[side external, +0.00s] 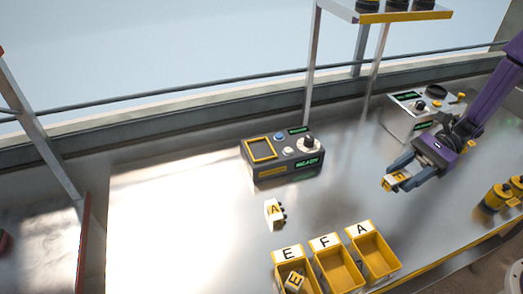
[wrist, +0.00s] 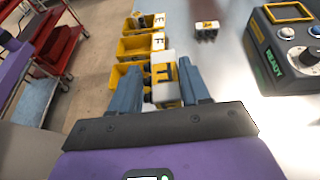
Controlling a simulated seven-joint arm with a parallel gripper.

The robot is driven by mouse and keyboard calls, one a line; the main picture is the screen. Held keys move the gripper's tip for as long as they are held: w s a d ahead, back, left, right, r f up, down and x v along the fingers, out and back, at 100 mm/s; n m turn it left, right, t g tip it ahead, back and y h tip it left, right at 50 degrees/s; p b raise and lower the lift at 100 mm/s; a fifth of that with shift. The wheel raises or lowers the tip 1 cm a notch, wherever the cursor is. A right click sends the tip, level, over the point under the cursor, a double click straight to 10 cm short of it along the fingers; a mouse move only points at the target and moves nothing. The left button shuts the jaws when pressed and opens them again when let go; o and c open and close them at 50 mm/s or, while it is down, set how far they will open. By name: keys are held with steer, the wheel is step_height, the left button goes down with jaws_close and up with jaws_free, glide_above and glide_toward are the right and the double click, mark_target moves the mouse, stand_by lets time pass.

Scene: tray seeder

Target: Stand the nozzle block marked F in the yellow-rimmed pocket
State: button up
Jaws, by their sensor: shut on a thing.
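My gripper (side external: 396,178) is shut on a yellow and white nozzle block (side external: 401,182), held above the right part of the table. In the wrist view the block (wrist: 162,72) sits between the two fingers and its letter looks like F; in the side view the letter is too small to be sure of. The yellow-rimmed pocket (side external: 261,149) is on top of the dark control box (side external: 284,168), left of my gripper and apart from it. The pocket looks empty. Its rim also shows at the top right of the wrist view (wrist: 289,12).
A block marked A (side external: 273,213) is on the table before the control box. Yellow bins marked E (side external: 288,254), F (side external: 325,241) and A (side external: 362,230) line the front; bin E holds a block (side external: 294,282). A second box (side external: 406,123) stands behind my gripper. Yellow cylinders (side external: 497,196) stand right.

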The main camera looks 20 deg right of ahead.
steer(key=s+f+n+g+h, duration=0.2)
steer(key=s+n+g+h, duration=0.2)
steer(key=s+n+g, duration=0.5)
steer(key=d+f+n+g+h, duration=0.1)
steer(key=d+n+h, duration=0.8)
steer(key=n+h, duration=0.7)
steer(key=w+a+r+n+t+h, duration=0.2)
steer(key=w+a+n+t, duration=0.1)
steer(key=w+n+t, duration=0.65)
steer(key=w+a+r+n+t+h, duration=0.1)
steer(key=w+a+n+t+h, duration=0.25)
steer(key=w+n+t, duration=0.6)
steer(key=w+a+r+n+t+y, duration=0.35)
steer(key=w+a+y, duration=0.2)
steer(key=a, duration=0.35)
steer(key=n+t+y, duration=0.2)
steer(key=n+y, duration=0.4)
steer(key=y, duration=0.1)
glide_above(261, 154)
steer(key=s, duration=0.1)
steer(key=shift+m, duration=0.25)
steer(key=f, duration=0.7)
steer(key=shift+d, duration=0.2)
steer(key=shift+w+a+f, duration=0.25)
steer(key=shift+w+f, duration=0.2)
steer(key=shift+f, duration=1.6)
